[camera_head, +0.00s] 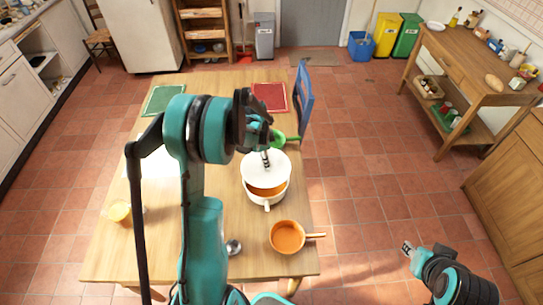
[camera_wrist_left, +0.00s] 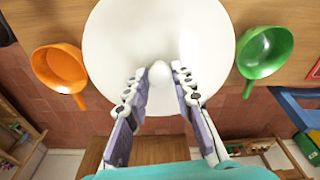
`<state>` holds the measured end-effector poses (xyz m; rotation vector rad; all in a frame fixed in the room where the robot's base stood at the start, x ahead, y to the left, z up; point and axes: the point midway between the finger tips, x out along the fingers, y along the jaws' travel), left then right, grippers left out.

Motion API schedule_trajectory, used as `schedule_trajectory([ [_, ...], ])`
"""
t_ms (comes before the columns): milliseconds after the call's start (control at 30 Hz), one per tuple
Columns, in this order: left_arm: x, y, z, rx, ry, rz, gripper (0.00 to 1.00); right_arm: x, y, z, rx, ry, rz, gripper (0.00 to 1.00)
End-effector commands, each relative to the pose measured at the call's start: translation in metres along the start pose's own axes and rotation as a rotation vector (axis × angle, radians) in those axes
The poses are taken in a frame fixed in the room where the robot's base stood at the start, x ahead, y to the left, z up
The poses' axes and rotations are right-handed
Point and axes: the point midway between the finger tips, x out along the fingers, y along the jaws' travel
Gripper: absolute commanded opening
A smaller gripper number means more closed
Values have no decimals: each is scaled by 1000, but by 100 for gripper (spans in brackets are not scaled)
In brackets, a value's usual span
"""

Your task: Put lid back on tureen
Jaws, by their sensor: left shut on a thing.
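The white lid (camera_head: 262,165) is over the back part of the white tureen (camera_head: 267,201) on the table. An orange-brown interior shows at the tureen's front, so the lid does not cover the opening in this view. Whether lid and rim touch is unclear. My left gripper (camera_head: 267,162) is shut on the lid's knob. In the left wrist view the gripper's fingers (camera_wrist_left: 160,88) flank the knob, and the round lid (camera_wrist_left: 158,30) hides the tureen. My right gripper (camera_head: 407,248) is over the floor at the lower right, too small to judge its opening.
An orange saucepan (camera_head: 287,237) stands in front of the tureen, and a green pan (camera_head: 278,137) behind it. A blue chair (camera_head: 305,88) stands at the table's right edge.

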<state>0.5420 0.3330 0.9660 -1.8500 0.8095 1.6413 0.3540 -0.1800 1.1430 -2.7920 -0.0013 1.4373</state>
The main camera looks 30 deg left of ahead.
Motion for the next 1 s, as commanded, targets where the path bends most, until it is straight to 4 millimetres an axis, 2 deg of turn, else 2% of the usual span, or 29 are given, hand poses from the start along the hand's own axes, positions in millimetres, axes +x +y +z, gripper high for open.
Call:
schedule_trajectory([
  [267, 13, 0, 2, 0, 0, 0, 0, 7, 0, 5, 0, 0, 0, 32],
  [700, 57, 0, 7, 0, 0, 0, 0, 31, 0, 22, 0, 0, 0, 32],
  [1000, 64, 0, 8, 0, 0, 0, 0, 36, 0, 26, 0, 0, 0, 32],
])
